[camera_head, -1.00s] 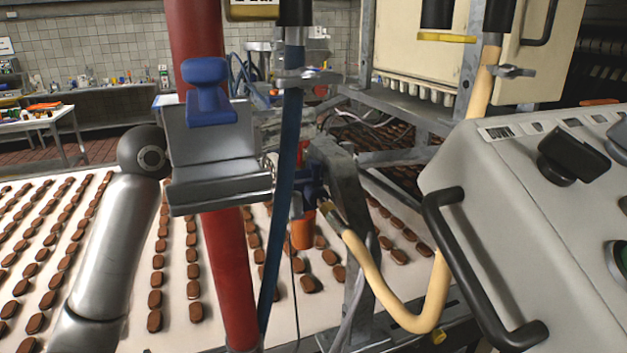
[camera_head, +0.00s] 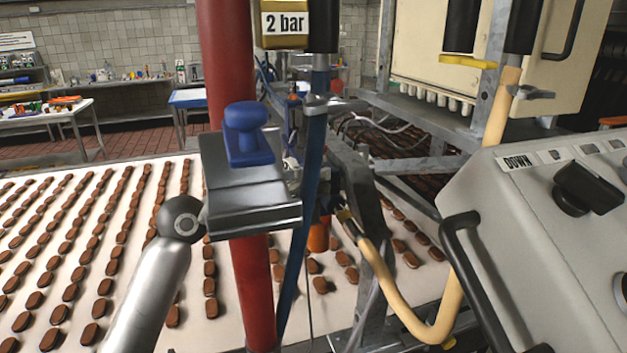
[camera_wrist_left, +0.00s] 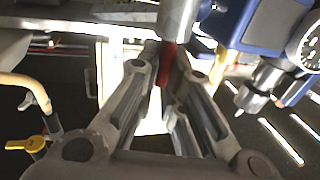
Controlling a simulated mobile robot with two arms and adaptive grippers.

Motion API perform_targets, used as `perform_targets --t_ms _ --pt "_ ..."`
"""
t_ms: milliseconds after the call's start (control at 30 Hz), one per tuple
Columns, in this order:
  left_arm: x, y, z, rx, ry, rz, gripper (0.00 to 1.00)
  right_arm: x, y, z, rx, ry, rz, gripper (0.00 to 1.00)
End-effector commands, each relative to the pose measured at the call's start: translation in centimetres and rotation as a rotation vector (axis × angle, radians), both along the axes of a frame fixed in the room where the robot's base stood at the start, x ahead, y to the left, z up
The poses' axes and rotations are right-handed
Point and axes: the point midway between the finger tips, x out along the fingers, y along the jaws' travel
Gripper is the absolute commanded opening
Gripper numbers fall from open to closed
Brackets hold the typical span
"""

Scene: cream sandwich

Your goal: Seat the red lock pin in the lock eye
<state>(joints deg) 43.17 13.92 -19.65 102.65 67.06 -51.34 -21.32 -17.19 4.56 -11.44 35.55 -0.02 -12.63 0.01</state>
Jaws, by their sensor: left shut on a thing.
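In the left wrist view my left gripper (camera_wrist_left: 166,76) has its two grey fingers drawn in around a narrow red piece, which looks like the red lock pin (camera_wrist_left: 167,62). Only part of the red piece shows; its far end is hidden near a metal cylinder (camera_wrist_left: 178,20). In the head view my left arm comes in from the left, and its fingers and the pin are hidden or too small to tell. I cannot make out the lock eye in either view. My right gripper is not in view.
A red column (camera_head: 226,70), a blue strap-like bar (camera_head: 315,130) and a beige hose (camera_head: 440,322) stand close by. A control box with a black handle (camera_head: 470,275) fills the right. A white conveyor (camera_head: 130,192) carries rows of brown biscuits. A gauge (camera_wrist_left: 310,45) shows in the wrist view.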

Motion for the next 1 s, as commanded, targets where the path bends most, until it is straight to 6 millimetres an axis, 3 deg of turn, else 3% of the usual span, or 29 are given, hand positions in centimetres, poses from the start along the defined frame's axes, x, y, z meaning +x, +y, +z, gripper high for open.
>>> perform_targets --t_ms 33,200,567,767,1000 --pt "0.0 0.0 -0.1 0.0 0.0 0.0 0.1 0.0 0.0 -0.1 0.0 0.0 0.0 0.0" --pt "0.0 0.0 0.0 0.0 0.0 0.0 0.3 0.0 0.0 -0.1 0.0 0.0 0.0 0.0" --pt "-0.1 0.2 0.0 0.001 -0.001 0.001 0.3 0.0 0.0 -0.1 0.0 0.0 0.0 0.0" --pt "-1.7 2.8 -0.5 0.003 -0.003 0.003 0.3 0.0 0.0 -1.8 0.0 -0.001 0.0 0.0" --pt "-4.5 7.1 -0.4 0.004 -0.002 0.003 0.3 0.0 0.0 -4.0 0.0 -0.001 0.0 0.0"
